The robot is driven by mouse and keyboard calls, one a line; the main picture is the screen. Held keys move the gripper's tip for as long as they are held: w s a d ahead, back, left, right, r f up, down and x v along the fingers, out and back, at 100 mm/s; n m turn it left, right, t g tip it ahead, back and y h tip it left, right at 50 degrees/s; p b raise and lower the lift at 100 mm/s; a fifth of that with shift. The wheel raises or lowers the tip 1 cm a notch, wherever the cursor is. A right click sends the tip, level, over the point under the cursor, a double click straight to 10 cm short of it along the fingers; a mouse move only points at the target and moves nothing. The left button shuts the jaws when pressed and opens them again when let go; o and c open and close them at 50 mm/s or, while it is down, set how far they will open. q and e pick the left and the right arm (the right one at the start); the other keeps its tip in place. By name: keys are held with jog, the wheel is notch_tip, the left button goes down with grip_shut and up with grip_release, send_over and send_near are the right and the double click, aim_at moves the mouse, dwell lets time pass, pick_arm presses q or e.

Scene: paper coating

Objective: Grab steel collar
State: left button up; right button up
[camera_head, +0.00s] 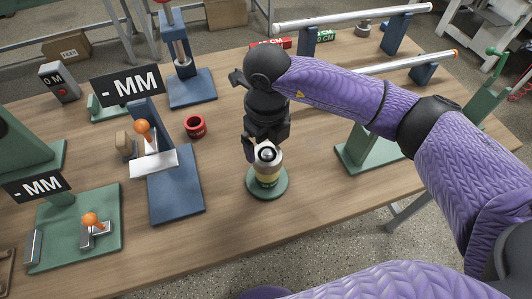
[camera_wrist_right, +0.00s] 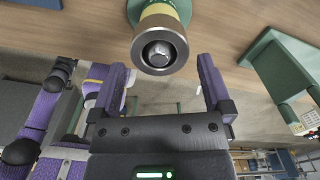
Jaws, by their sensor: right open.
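The steel collar (camera_head: 268,155) is a bright metal ring around the top of a small upright stand with a yellow band and a round green base (camera_head: 267,187). In the right wrist view the collar (camera_wrist_right: 160,50) is seen nearly end-on, with a dark gap and a metal pin inside it. My right gripper (camera_head: 267,143) is open, right by the collar in the head view. In the right wrist view its two purple fingers (camera_wrist_right: 163,72) are spread wide, with the collar centred just beyond the tips. No contact shows. My left gripper is not seen.
A red ring (camera_head: 195,126) lies on the wooden table (camera_head: 225,215). Blue and green gauge stands with "- MM" signs (camera_head: 126,87) fill the left side. A green stand (camera_head: 370,150) is to the right, and long metal bars (camera_head: 350,20) lie on supports at the back.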

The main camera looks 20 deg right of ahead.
aim_at(267, 152)
jog(key=f, duration=0.4)
jog(key=shift+s, duration=0.2)
jog(key=shift+r, duration=0.1)
jog(key=c, duration=1)
